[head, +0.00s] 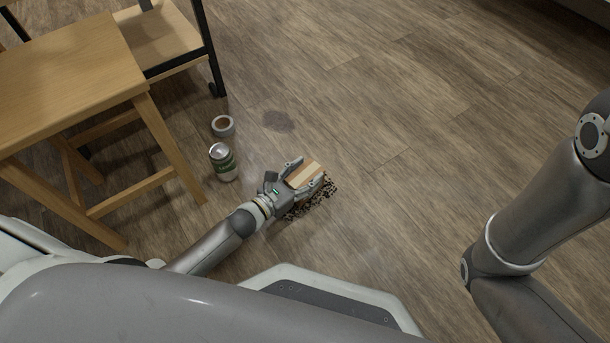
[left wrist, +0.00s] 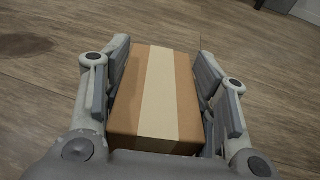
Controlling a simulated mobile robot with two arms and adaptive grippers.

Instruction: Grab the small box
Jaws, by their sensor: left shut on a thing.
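The small box (head: 305,174) is brown cardboard with a pale tape strip along its top. My left gripper (head: 307,175) is shut on it, with one finger on each side. In the left wrist view the box (left wrist: 155,95) fills the space between the two fingers of the left gripper (left wrist: 162,90). In the head view the box is over or beside a patch of dark crumbs; I cannot tell whether it touches the floor. My right arm shows at the right of the head view, but its gripper is out of the picture.
Dark crumbs (head: 318,203) lie beside the gripper. The floor beyond is clear.

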